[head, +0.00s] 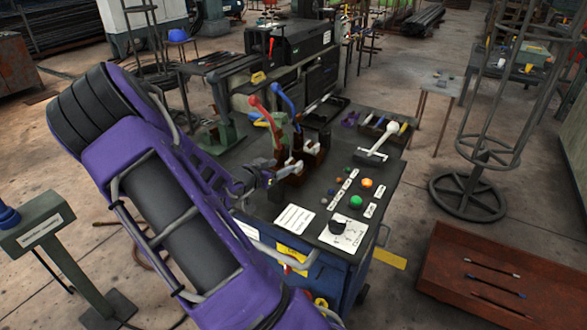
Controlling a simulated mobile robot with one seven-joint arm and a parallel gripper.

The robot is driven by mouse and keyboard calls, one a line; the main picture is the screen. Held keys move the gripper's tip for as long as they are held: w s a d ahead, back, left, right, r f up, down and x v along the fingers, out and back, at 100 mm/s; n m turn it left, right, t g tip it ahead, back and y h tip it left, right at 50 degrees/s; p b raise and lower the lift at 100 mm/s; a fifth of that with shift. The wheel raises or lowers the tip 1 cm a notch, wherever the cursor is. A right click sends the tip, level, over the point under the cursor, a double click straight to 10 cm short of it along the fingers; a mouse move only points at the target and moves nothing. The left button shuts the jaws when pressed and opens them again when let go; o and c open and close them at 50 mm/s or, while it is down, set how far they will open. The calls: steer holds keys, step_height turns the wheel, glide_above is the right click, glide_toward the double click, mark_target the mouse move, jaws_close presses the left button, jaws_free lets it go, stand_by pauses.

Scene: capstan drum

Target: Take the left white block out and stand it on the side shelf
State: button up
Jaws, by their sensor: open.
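Two dark brown lever stands sit on the dark top of the blue cart (335,180), one with a red lever (262,112) and one with a blue lever (285,98). The left white block (290,169) shows small and low at the red-lever stand. Another white piece (312,149) shows at the other stand. My gripper (270,177) is open, just left of the left white block. I cannot tell whether they touch. A yellow ledge (389,258) juts from the cart's right side; whether it is the side shelf is unclear.
On the cart top lie a white-headed mallet (374,153), a green knob (355,202), an orange knob (367,183), white labels and a tool tray (384,129). A round wire rack (478,190) and a rusty tray (480,280) stand to the right.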

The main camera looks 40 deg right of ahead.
mark_target(294, 162)
steer(key=x, duration=0.4)
steer(key=shift+w+d+f, duration=0.1)
steer(key=shift+d, duration=0.05)
steer(key=x, duration=0.4)
steer(key=shift+f+b, duration=0.4)
steer(key=shift+w+d+f, duration=0.15)
steer(key=shift+w+d, duration=0.05)
steer(key=shift+d, duration=0.2)
jaws_close()
